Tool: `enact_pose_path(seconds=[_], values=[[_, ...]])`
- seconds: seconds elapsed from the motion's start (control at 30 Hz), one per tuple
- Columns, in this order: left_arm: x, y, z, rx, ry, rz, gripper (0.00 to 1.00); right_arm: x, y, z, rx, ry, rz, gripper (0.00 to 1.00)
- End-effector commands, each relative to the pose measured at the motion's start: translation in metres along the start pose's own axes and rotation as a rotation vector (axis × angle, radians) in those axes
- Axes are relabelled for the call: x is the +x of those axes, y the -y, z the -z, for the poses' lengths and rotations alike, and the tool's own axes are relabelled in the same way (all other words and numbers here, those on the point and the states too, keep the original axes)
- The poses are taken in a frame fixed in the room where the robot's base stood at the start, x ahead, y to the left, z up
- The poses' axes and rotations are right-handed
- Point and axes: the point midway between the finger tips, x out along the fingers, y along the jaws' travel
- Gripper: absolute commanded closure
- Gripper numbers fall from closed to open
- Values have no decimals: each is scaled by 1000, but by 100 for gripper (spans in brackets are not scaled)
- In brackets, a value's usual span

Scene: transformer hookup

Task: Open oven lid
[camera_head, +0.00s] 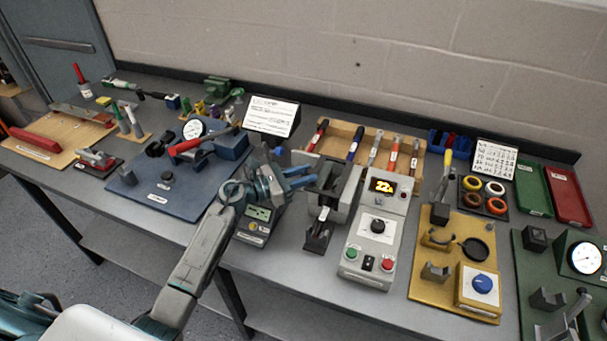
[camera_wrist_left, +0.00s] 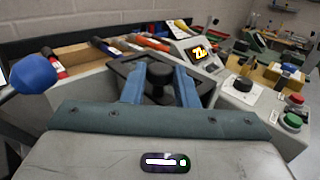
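The oven appears to be the grey box (camera_head: 343,190) beside the control unit with the lit display (camera_head: 384,186). In the left wrist view, a dark square lid (camera_wrist_left: 207,91) with a black knob (camera_wrist_left: 159,85) lies ahead of the gripper. My left gripper (camera_head: 313,175) is beside the box in the head view. Its two blue fingers (camera_wrist_left: 160,88) are apart in the left wrist view, one on each side of the knob. I cannot tell whether they touch it. The lid looks closed. The gripper and wrist hide part of the box. My right gripper is not in view.
A wooden rack (camera_head: 345,140) of tools stands behind the oven. A yellow board (camera_head: 424,278) is to the right, a blue board (camera_head: 150,205) to the left. A small meter (camera_head: 257,222) sits under my left wrist. A blue ball (camera_wrist_left: 35,73) is close at left.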

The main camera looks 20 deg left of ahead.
Motion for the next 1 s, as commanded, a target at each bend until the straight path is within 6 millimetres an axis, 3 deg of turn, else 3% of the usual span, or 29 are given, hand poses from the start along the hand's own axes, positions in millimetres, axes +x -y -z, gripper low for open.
enact_pose_path(seconds=[0.03, 0.1, 0.3, 0.7, 1.0], values=[[0, 0, 0, 0, 0, 0, 89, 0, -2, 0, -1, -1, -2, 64], [0, 0, 0, 0, 0, 0, 100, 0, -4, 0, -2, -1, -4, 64], [-3, -3, 2, 2, -1, -1, 100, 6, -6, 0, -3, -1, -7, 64], [-45, -45, 6, 5, -1, -1, 100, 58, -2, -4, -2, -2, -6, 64], [-53, -53, 0, -1, 0, 0, 100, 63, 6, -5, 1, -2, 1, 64]])
